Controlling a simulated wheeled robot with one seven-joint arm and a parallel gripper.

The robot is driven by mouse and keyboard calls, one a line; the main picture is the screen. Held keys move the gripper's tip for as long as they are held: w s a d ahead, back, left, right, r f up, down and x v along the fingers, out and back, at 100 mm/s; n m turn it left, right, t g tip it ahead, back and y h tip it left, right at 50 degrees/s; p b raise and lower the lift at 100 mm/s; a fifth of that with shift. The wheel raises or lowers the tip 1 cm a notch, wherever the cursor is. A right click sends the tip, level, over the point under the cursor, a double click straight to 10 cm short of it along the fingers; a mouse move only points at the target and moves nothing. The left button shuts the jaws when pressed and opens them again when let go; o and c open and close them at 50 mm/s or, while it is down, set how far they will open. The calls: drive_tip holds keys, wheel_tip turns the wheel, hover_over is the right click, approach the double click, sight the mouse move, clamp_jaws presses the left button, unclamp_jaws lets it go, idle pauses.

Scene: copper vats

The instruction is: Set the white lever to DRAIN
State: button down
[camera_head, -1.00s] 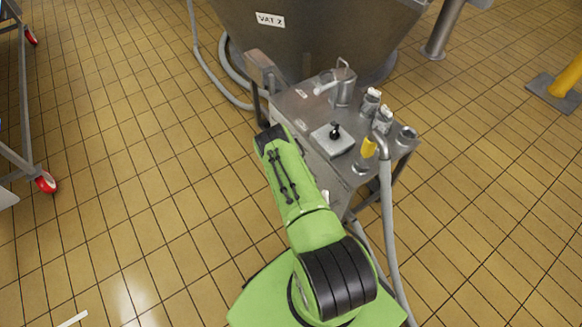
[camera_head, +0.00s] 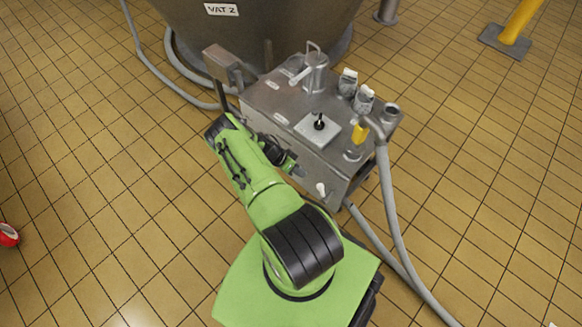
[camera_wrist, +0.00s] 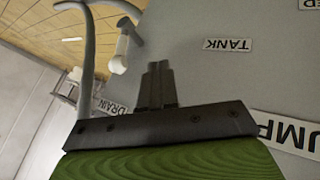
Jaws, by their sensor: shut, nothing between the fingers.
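The white lever (camera_head: 321,188) is on the front side of the metal cart. In the wrist view the white lever (camera_wrist: 123,47) lies just beyond and left of my fingertips, with a gap between. I cannot tell which label the lever points at. My gripper (camera_wrist: 158,68) is shut and empty. In the head view my gripper (camera_head: 296,169) is beside the cart's front, left of the lever, partly hidden by my arm.
The cart (camera_head: 283,98) carries a black-knobbed joystick (camera_head: 319,123), a yellow-handled valve (camera_head: 359,133) and metal fittings on top. A grey hose (camera_head: 388,205) runs down its right side to the floor. VAT 2 (camera_head: 260,30) stands behind.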

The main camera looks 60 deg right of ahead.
sight(320, 187)
drive_tip(key=s, duration=0.4)
drive_tip(key=shift+s+a+f, duration=0.15)
drive_tip(key=shift+s+f, duration=0.15)
drive_tip(key=shift+s, duration=0.1)
drive_tip(key=shift+s+r, duration=0.1)
drive_tip(key=s+t+p, duration=0.1)
drive_tip(key=p, duration=0.1)
drive_tip(key=s+r+t+p, duration=0.1)
drive_tip(key=p, duration=0.1)
drive_tip(key=s+r+p, duration=0.1)
drive_tip(key=p, duration=0.1)
drive_tip(key=shift+a+m+t, duration=0.25)
drive_tip(key=shift+m+t, duration=0.05)
drive_tip(key=shift+t, duration=0.1)
drive_tip(key=shift+s+a, duration=0.1)
drive_tip(key=shift+s, duration=0.5)
